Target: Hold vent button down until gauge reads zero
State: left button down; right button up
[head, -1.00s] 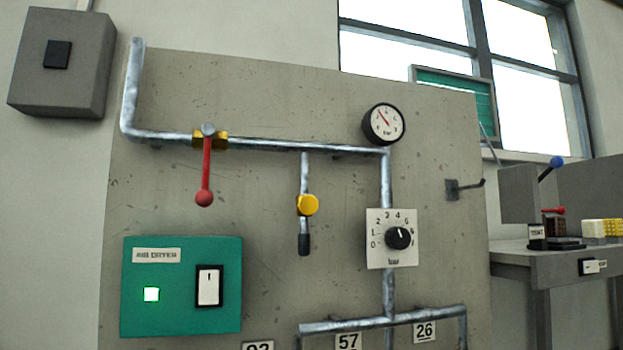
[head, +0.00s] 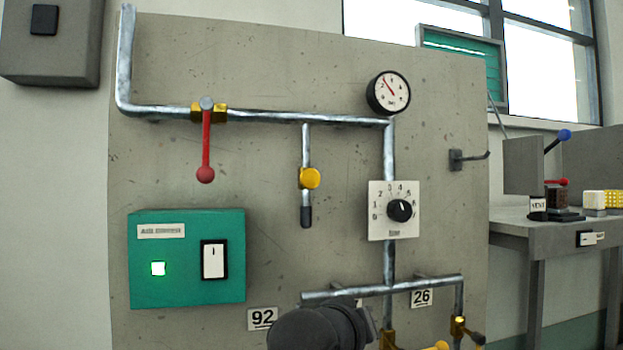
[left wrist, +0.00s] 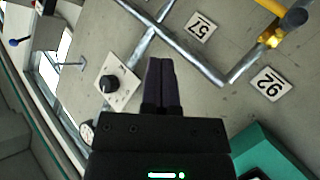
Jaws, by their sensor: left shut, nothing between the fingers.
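The round pressure gauge (head: 388,92) stands at the top of the pipe on the panel in the head view. Its needle points up and left; the exact value is too small to read. A small label that seems to read VENT (head: 538,204) stands on the right bench, beside a dark block with a red top (head: 556,197). I cannot make out a separate button there. My left gripper (left wrist: 160,64) is shut and empty in the left wrist view, in front of the panel's pipes. My right gripper is not in view.
The bench (head: 510,232) stands beyond the panel's right edge.

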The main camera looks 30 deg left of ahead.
aim_at(311, 178)
pick_arm(q)
jog(key=s+a+r+n+t, duration=0.1)
jog(key=s+r+n+t, duration=0.1)
jog(key=r, duration=0.8)
jog(key=s+a+r+n+t, duration=0.2)
jog(key=r, duration=0.8)
jog(key=shift+r, duration=0.3)
jog(key=w+a+p, duration=0.1)
jog(key=w+a, duration=0.1)
jog(key=w+a+p, duration=0.2)
jog(key=a, duration=0.1)
jog(key=shift+w+a+r, duration=0.1)
jog(key=shift+w+a, duration=0.15)
jog(key=shift+w, duration=0.15)
jog(key=shift+w+a+p, duration=0.4)
jog(key=shift+w+a, duration=0.1)
jog(key=shift+a, duration=0.1)
jog(key=shift+w+a+p, duration=0.2)
jog(key=shift+a+p, duration=0.05)
jog(key=shift+p, duration=0.1)
jog(key=shift+w+a, duration=0.1)
